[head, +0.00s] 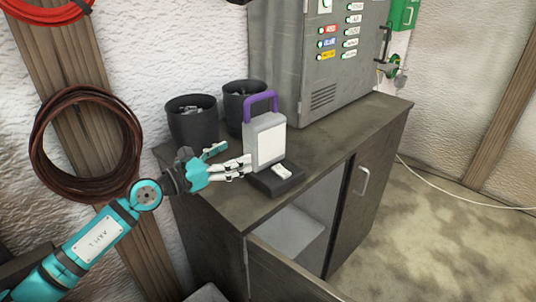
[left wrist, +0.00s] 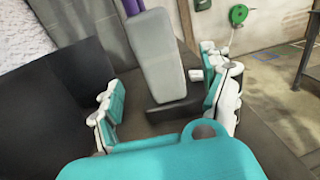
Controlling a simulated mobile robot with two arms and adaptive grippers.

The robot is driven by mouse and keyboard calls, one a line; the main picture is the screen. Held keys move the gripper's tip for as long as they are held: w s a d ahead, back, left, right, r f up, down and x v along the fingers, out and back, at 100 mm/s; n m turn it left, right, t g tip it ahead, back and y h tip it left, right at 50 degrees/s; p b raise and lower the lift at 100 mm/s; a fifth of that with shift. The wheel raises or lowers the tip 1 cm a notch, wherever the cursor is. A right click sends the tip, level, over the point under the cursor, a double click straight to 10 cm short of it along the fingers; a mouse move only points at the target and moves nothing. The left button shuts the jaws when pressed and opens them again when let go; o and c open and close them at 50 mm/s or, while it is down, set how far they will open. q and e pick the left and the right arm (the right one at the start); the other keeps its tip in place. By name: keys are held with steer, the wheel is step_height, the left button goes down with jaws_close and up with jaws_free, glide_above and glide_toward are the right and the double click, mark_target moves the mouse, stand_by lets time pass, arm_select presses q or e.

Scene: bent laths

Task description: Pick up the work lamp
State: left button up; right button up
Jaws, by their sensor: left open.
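The work lamp (head: 268,143) stands upright on the cabinet top, with a grey body, a pale front panel and a purple handle. It rests on a dark base (head: 276,181) with a small white piece on it. My left gripper (head: 236,162) is open beside the lamp's left side. In the left wrist view the lamp body (left wrist: 158,62) stands ahead, between the directions of the two spread fingers of the gripper (left wrist: 165,105). I cannot tell whether a finger touches the lamp. My right gripper is not in view.
Two dark bins (head: 192,119) stand behind and left of the lamp. A grey control box (head: 310,60) with labelled lights stands behind it. The wooden cabinet (head: 385,112) has an open front below. A coiled brown cable (head: 48,172) hangs on the wall near my left arm.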

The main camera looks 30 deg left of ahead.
mark_target(248, 147)
arm_select(q)
steer(key=p+x, duration=0.1)
steer(key=x, duration=0.4)
steer(key=shift+r, duration=0.1)
steer(key=shift+w+d+p, duration=0.2)
steer(key=shift+w+p, duration=0.15)
steer(key=shift+w, duration=0.05)
steer(key=shift+w+d, duration=0.1)
steer(key=shift+w, duration=0.25)
steer(key=p+x, duration=0.1)
steer(key=x, duration=0.2)
steer(key=shift+w+d, duration=0.1)
steer(key=shift+w, duration=0.2)
steer(key=shift+w+d+f, duration=0.15)
steer(key=shift+w+f, duration=0.05)
steer(key=shift+w, duration=0.1)
steer(key=shift+s, duration=0.1)
steer(key=shift+c, duration=0.3)
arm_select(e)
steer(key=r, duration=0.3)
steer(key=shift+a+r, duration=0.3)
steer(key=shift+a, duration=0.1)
arm_select(q)
steer(key=c, duration=1.6)
steer(key=shift+r, duration=0.3)
jaws_close()
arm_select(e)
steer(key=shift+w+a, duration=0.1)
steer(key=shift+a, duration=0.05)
